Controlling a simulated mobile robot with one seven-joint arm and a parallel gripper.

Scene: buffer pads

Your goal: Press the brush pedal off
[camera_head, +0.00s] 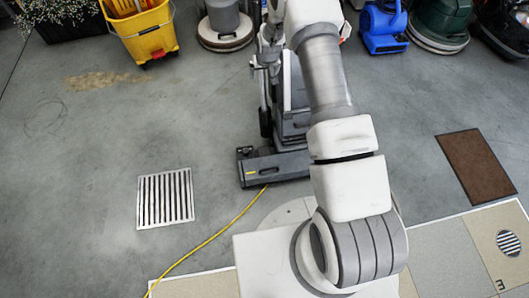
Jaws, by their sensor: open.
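A grey and black floor machine (290,100) stands upright on the floor at the centre, partly hidden behind my arm. Its low, wide dark base (272,166) faces me and carries a small yellow mark at its left. I cannot pick out the brush pedal on it. My arm reaches up over the right side of the machine and passes the top edge of the picture. I cannot make out my gripper's fingers or how near they are to the machine.
A yellow cable (216,235) runs from the base to the lower left. A floor grate (165,198) lies left and a brown mat (476,167) right. A yellow mop bucket (142,33), a round floor polisher (225,25) and a blue blower (383,28) stand behind.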

